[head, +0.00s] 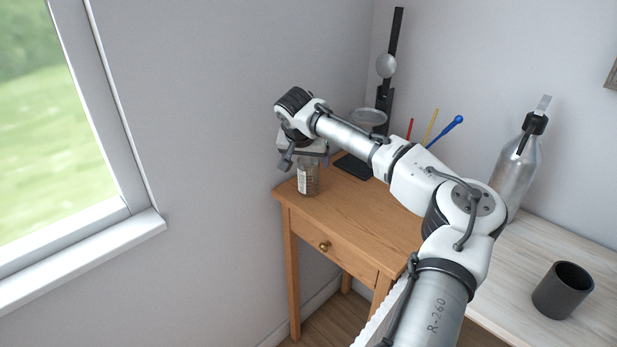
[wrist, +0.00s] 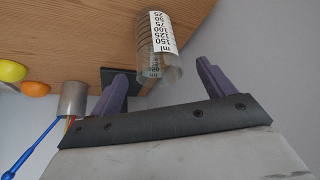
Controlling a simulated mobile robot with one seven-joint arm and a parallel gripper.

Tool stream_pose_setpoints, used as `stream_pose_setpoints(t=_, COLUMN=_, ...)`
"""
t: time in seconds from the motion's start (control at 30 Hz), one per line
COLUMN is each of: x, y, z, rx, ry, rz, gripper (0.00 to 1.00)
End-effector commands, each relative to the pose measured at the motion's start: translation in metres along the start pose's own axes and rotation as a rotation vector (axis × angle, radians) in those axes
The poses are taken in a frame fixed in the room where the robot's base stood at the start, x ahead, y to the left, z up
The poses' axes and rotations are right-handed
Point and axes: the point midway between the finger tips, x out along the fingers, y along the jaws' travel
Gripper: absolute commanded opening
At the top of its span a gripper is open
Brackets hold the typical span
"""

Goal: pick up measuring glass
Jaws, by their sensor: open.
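The measuring glass (head: 308,182) is a clear cylinder with a white scale label, upright near the left corner of the wooden table. In the wrist view the measuring glass (wrist: 150,68) appears upside down, its open rim facing my gripper (wrist: 162,76). The two purple fingers are open and apart, one on each side of the rim in that picture. I cannot tell how far down they reach beside the glass. In the head view my gripper (head: 306,152) is just above the glass and covers its top.
A black stand (head: 395,40) with round parts rises behind my arm. A grey cup (wrist: 73,98) holds a blue tool, with an orange fruit (wrist: 36,90) and a yellow fruit (wrist: 11,71) nearby. A silver bottle (head: 516,170) and dark cup (head: 563,290) stand right. A window is left.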

Motion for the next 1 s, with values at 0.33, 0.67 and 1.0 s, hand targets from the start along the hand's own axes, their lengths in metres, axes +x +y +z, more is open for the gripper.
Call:
stream_pose_setpoints(t=0.33, x=0.038, y=0.002, z=0.003, rx=-0.001, ry=-0.001, rz=0.001, gripper=0.81)
stream_pose_setpoints(t=0.67, x=0.051, y=0.002, z=0.004, rx=0.000, ry=0.000, rz=-0.001, gripper=0.81)
stream_pose_setpoints(t=1.0, x=0.051, y=0.002, z=0.004, rx=0.000, ry=0.000, rz=-0.001, gripper=0.42)
